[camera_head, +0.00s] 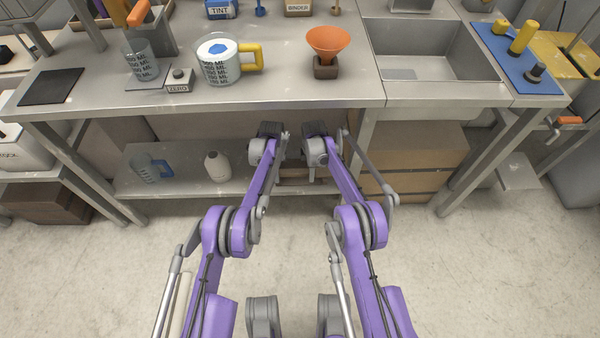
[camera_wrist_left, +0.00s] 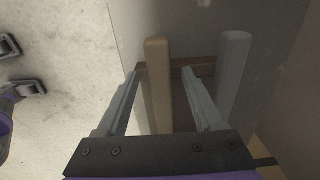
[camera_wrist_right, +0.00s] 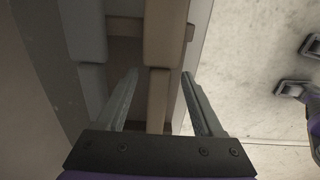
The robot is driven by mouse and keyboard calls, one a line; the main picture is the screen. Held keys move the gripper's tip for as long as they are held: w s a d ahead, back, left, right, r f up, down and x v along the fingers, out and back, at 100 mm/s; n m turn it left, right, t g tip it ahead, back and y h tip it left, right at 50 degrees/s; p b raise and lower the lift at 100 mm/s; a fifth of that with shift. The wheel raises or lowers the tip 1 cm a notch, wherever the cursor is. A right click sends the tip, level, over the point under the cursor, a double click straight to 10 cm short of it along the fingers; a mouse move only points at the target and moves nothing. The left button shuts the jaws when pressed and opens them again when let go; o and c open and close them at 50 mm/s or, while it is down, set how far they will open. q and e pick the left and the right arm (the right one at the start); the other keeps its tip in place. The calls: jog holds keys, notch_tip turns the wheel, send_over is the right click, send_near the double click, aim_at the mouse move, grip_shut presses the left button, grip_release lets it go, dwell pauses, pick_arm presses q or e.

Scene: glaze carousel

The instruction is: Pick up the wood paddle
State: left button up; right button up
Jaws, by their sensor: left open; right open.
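No wood paddle can be made out with certainty. A tan, wood-coloured bar (camera_wrist_left: 157,85) shows between the fingers of my left gripper (camera_wrist_left: 160,72) in the left wrist view; I cannot tell whether it is part of the paddle. A similar tan bar (camera_wrist_right: 158,100) shows between the fingers of my right gripper (camera_wrist_right: 160,73) in the right wrist view. Both grippers are open and hold nothing. In the head view, my left gripper (camera_head: 269,131) and right gripper (camera_head: 314,132) are side by side at the table's front edge, their fingertips hard to see.
The worktable (camera_head: 290,105) bears a pitcher (camera_head: 217,70), an orange funnel (camera_head: 327,42), a measuring cup (camera_head: 140,62) and a ZERO box (camera_head: 179,82). An orange-handled tool (camera_head: 138,13) stands at back left. A sink (camera_head: 430,55) is at right. A low shelf (camera_head: 190,185) lies beneath.

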pick_arm(q)
jog(key=shift+c, duration=0.3)
pick_arm(e)
jog(key=shift+c, duration=0.3)
pick_arm(q)
grip_shut()
pick_arm(e)
grip_shut()
pick_arm(q)
jog(key=shift+r, duration=0.1)
pick_arm(e)
jog(key=shift+r, duration=0.1)
